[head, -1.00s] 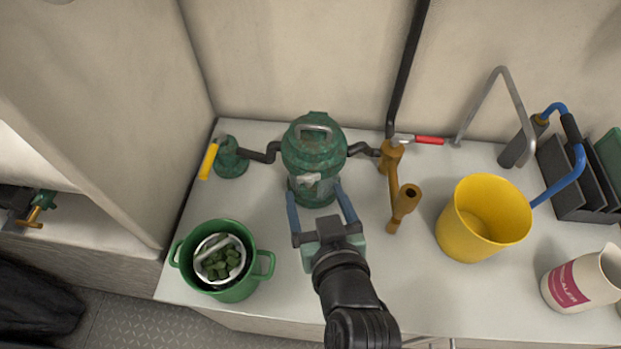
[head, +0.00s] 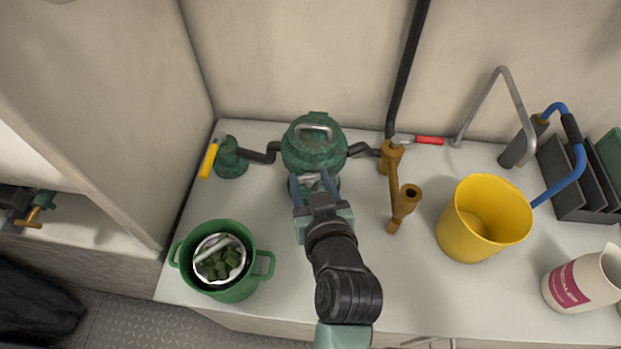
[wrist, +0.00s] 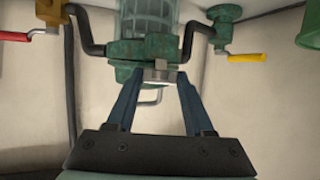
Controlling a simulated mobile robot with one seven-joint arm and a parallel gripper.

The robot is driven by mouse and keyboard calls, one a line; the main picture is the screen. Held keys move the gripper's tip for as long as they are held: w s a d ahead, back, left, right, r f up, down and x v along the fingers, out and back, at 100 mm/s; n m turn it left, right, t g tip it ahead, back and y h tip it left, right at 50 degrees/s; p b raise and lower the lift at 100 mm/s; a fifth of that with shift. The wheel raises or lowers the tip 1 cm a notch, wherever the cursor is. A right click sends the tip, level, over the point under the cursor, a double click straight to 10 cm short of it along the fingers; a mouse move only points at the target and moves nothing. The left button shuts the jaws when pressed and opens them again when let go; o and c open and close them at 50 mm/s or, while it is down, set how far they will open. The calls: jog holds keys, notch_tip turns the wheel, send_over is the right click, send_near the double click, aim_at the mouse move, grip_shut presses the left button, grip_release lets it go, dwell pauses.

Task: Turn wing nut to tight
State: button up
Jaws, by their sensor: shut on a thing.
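The green strainer (head: 312,156) with a silver handle on its lid stands at the back middle of the white counter. The silver wing nut (head: 308,180) is on the strainer's front side, partly hidden by my gripper in the head view. My gripper (head: 311,184) reaches the strainer from the front, with its two blue fingers on either side of the nut. The wrist view shows the wing nut (wrist: 158,76) between the fingertips, against the green collar below the clear bowl (wrist: 149,18). My gripper (wrist: 160,80) is shut on it.
Black pipes join the strainer to a yellow-handled valve (head: 230,160) on the left and a bronze fitting (head: 391,160) on the right. A green pot (head: 183,250) stands front left. A yellow bucket (head: 465,240) and a white jug (head: 595,288) stand right.

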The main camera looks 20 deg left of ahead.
grip_shut()
jog(key=shift+r+p, duration=0.1)
jog(key=shift+p, duration=0.5)
jog(key=shift+s+m+t+h+p, duration=0.1)
jog(key=shift+m+t+h+p, duration=0.2)
jog(key=shift+m+h+p, duration=0.25)
jog(key=shift+m+t+h+p, duration=0.3)
jog(key=shift+m+h+p, duration=0.35)
jog(key=shift+h+p, duration=0.15)
jog(key=shift+a+m+h+p, duration=0.1)
jog(key=shift+m+h+p, duration=0.35)
jog(key=shift+m, duration=0.05)
jog(key=shift+f+t+h, duration=0.2)
jog(key=shift+t+h, duration=0.1)
